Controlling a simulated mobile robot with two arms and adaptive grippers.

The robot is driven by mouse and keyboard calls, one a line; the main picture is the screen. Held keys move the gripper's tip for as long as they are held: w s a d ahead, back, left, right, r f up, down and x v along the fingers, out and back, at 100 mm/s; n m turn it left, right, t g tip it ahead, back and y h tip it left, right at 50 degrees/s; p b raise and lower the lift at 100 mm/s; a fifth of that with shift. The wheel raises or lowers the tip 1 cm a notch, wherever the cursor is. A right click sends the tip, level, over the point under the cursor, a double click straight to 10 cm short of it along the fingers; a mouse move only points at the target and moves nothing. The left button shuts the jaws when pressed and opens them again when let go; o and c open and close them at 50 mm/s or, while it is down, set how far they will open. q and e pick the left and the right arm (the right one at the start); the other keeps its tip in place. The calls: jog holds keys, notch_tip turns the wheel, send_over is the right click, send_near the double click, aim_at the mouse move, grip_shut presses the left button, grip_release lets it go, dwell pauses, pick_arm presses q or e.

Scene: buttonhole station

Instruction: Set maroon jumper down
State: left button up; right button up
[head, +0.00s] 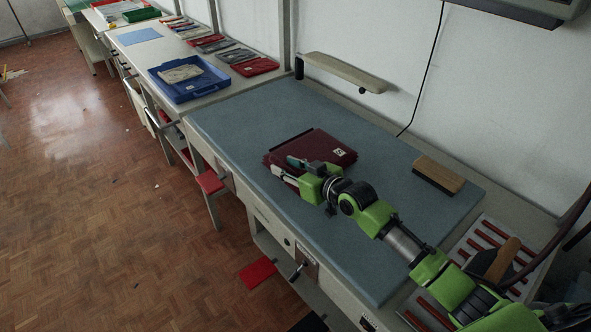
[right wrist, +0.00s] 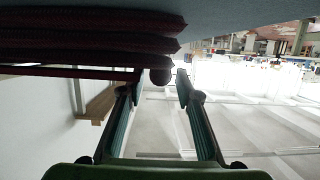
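The maroon jumper (head: 325,148) lies folded flat on the blue-grey mat (head: 240,115) of the table, with a small pale label near its right corner. Its stacked folds (right wrist: 90,40) also show in the right wrist view, against the mat, which appears at the top of that picture. My right gripper (head: 287,168) is at the jumper's near left edge. In the right wrist view my right gripper (right wrist: 160,82) has its two fingers apart, with no cloth visibly clamped between them; one fingertip is close to the folds. Whether it touches them I cannot tell. My left gripper is not in view.
A wooden-backed brush or block (head: 438,175) lies at the right of the mat. A sleeve-board-like arm (head: 345,73) overhangs the back edge. A blue tray (head: 188,78) with a pale folded item and several folded garments (head: 255,66) are on the far table. The mat's left part is clear.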

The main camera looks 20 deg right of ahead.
jog(key=p+v, duration=0.7)
jog(key=v, duration=0.4)
jog(key=shift+r+p, duration=0.1)
jog(key=shift+p, duration=0.25)
jog(key=shift+s+d, duration=0.1)
jog(key=shift+s, duration=0.25)
